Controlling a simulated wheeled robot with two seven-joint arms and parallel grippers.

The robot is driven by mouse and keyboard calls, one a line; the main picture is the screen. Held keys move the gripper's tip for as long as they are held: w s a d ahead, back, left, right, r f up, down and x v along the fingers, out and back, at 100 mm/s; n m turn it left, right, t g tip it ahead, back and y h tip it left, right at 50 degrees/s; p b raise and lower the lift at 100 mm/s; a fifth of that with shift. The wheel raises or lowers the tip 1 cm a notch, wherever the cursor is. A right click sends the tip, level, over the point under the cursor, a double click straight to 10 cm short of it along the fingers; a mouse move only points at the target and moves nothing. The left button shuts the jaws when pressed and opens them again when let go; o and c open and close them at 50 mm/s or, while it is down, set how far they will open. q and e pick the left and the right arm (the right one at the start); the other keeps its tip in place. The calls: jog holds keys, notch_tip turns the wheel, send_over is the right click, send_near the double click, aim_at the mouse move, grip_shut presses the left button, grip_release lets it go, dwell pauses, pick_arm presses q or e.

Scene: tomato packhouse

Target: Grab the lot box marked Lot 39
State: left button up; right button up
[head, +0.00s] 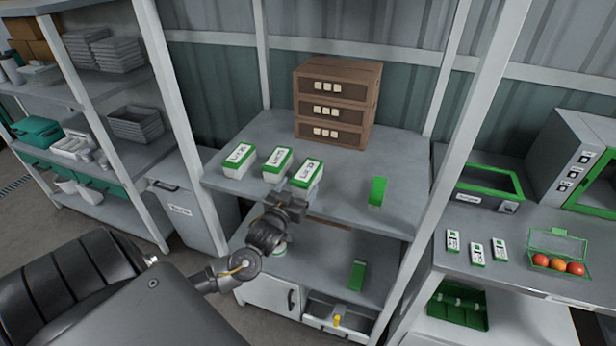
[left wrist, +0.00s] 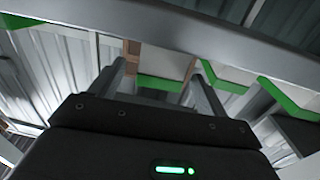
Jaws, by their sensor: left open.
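Three white and green lot boxes stand in a row on the middle shelf in the head view: a left one (head: 237,161), a middle one (head: 277,163) and a right one (head: 307,173). Their top labels are too small to read surely, so I cannot tell which is Lot 39. My left gripper (head: 287,190) is at the shelf's front edge, just before the right box. In the left wrist view its open fingers (left wrist: 163,82) point at a white box with a green edge (left wrist: 165,66); I cannot tell whether they touch it. My right gripper is not in view.
A brown drawer cabinet (head: 335,105) stands behind the boxes, and a green block (head: 377,192) to their right. The shelf (head: 345,200) is bare between. Upright posts flank the bay.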

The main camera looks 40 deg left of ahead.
aim_at(305, 177)
pick_arm(q)
jog(key=shift+w+a, duration=0.1)
jog(key=shift+w, duration=0.3)
jog(key=shift+w+a+r+p, duration=0.1)
jog(key=shift+w+r+p, duration=0.1)
jog(key=shift+w+p, duration=0.15)
jog(key=p+x, duration=0.1)
jog(key=x, duration=0.2)
jog(key=shift+w+a+f+p, duration=0.1)
jog(key=shift+w+p, duration=0.1)
jog(key=shift+p, duration=0.1)
jog(key=shift+w+a+f, duration=0.1)
jog(key=shift+w+f, duration=0.05)
jog(key=shift+w, duration=0.3)
jog(key=shift+c, duration=0.8)
jog(key=c, duration=1)
jog(key=shift+c, duration=0.2)
